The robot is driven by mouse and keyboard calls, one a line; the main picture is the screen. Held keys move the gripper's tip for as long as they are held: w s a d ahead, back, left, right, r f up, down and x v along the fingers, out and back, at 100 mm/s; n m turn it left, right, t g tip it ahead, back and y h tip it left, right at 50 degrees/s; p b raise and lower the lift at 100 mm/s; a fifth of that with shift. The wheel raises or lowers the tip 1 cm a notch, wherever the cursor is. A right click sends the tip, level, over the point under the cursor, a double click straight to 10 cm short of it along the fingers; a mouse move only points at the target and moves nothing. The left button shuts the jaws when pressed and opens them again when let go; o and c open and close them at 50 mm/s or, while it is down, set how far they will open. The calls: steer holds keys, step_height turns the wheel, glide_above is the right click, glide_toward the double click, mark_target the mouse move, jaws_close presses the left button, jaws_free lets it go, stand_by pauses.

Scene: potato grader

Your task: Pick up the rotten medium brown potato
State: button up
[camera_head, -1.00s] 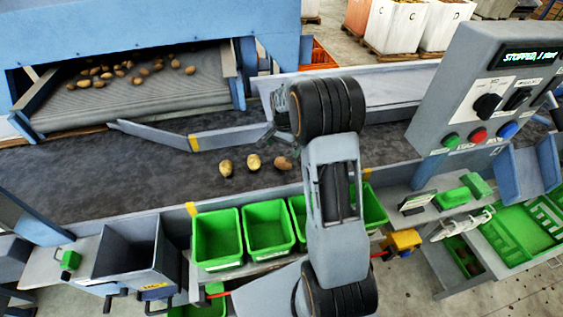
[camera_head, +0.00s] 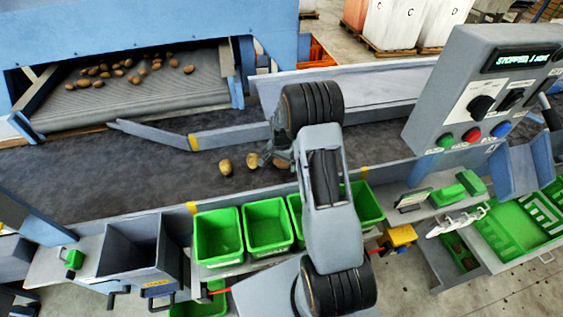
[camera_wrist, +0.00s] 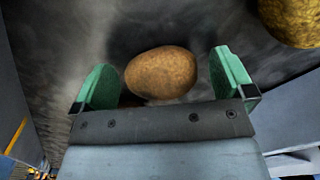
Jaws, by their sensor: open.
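A brown potato (camera_wrist: 162,73) with darker mottled skin lies on the dark belt between the green fingers of my gripper (camera_wrist: 163,82) in the wrist view. The fingers are open, with a gap on each side of it. In the head view my gripper (camera_head: 279,150) is low over the belt at the right end of a short row of potatoes, largely covering the rightmost one. A yellowish potato (camera_head: 252,160) lies just left of it, and another potato (camera_head: 225,167) lies further left. A yellow-brown potato (camera_wrist: 292,18) shows at the wrist view's upper right corner.
Green bins (camera_head: 217,237) line the belt's near side. A grey hopper (camera_head: 130,250) stands at the left. A control panel (camera_head: 487,90) stands at the right. A blue-grey guide bar (camera_head: 230,137) crosses behind the potatoes. The dark belt (camera_head: 100,180) is clear to the left.

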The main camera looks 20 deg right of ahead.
steer(key=c, duration=1)
steer(key=shift+r, duration=0.1)
